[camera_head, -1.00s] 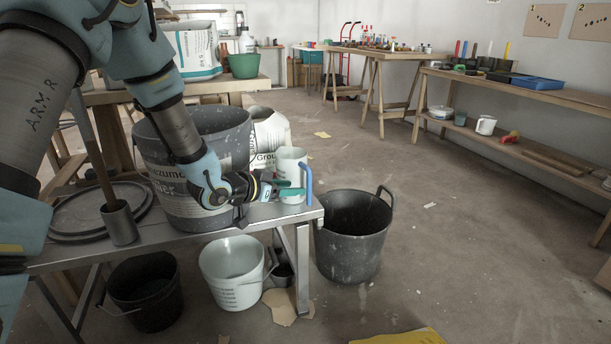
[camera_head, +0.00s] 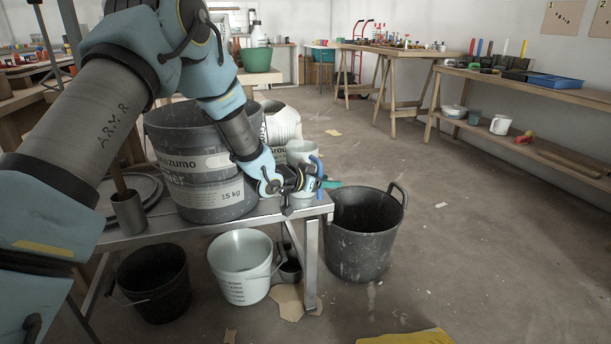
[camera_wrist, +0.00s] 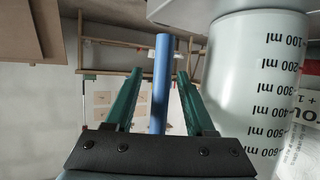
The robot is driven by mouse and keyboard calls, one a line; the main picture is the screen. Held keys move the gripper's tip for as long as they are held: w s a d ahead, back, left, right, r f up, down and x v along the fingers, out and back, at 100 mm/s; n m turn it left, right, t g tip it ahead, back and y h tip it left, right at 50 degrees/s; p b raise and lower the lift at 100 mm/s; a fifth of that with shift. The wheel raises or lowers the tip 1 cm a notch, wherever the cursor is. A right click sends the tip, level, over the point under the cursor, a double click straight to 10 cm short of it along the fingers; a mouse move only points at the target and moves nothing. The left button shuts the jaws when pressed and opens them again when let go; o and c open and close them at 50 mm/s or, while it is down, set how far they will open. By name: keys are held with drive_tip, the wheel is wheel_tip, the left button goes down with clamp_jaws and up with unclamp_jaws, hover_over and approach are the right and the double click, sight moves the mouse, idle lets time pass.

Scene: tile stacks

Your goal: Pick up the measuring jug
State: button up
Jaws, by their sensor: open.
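The measuring jug (camera_head: 299,150) is pale, with a blue handle (camera_head: 319,168) on its right side, and stands upright near the right end of the metal bench (camera_head: 155,236). In the wrist view, the jug (camera_wrist: 243,80) with black millilitre marks fills the right side. The blue handle (camera_wrist: 162,75) lies between the two green fingers of my gripper (camera_wrist: 155,90), with gaps on both sides. The fingers are open and hold nothing.
A large grey tub (camera_head: 185,135) stands left of the jug, close to my arm. A white printed sack (camera_head: 284,122) is behind the jug. A black bucket (camera_head: 360,245) stands on the floor just right of the bench. The floor further right is mostly clear.

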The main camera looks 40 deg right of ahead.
drive_tip(key=shift+c, duration=0.2)
clamp_jaws()
idle(1.2)
